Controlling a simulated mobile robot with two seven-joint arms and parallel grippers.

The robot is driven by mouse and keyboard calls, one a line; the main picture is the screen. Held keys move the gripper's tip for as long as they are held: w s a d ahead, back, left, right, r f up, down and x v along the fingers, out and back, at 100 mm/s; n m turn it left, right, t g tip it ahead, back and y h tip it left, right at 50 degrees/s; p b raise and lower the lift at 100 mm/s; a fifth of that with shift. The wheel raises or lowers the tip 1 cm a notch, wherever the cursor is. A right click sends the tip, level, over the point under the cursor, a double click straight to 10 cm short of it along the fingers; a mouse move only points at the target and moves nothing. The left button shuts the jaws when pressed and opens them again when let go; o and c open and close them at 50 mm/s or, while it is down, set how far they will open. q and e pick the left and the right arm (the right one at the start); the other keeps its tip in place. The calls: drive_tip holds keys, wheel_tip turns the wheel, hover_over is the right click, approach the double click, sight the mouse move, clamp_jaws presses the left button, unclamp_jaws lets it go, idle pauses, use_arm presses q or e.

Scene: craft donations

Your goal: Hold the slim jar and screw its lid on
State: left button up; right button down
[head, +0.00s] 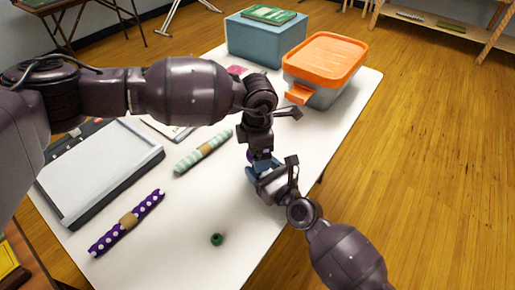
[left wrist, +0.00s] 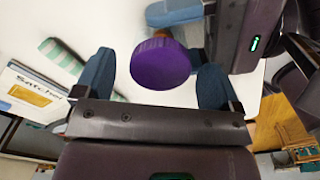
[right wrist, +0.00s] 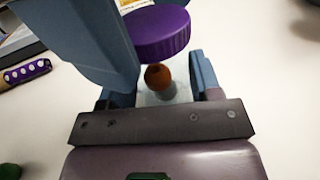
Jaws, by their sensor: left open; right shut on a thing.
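The slim jar (right wrist: 172,97) is clear, with a brown round thing inside. It shows in the right wrist view between the fingers of my right gripper (right wrist: 160,85), which is shut on it. The ridged purple lid (right wrist: 162,35) is at the jar's top; I cannot tell whether it is threaded on. In the left wrist view the lid (left wrist: 160,64) lies between the blue fingers of my left gripper (left wrist: 155,82), which is open, with a clear gap on the left side. In the head view both grippers meet above the table's right edge, largely hiding the jar.
On the white table (head: 180,225) lie a purple dotted roll (head: 145,206), a mint striped roll (head: 190,158), a small green thing (head: 216,239) and a grey tray (head: 70,210). A blue box (head: 255,45) and an orange-lidded bin (head: 325,55) stand at the back.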

use_arm(q)
wheel_tip(320, 180, up, 12)
idle(0.7)
use_arm(e)
drive_tip(key=shift+c, duration=1.1)
unclamp_jaws()
drive_tip(key=v, duration=0.9)
drive_tip(key=shift+s+d+f, duration=0.15)
use_arm(q)
drive_tip(key=shift+f+b, duration=0.3)
drive_tip(key=shift+f, duration=0.45)
use_arm(e)
drive_tip(key=shift+s+d, duration=0.4)
drive_tip(key=shift+s, duration=0.15)
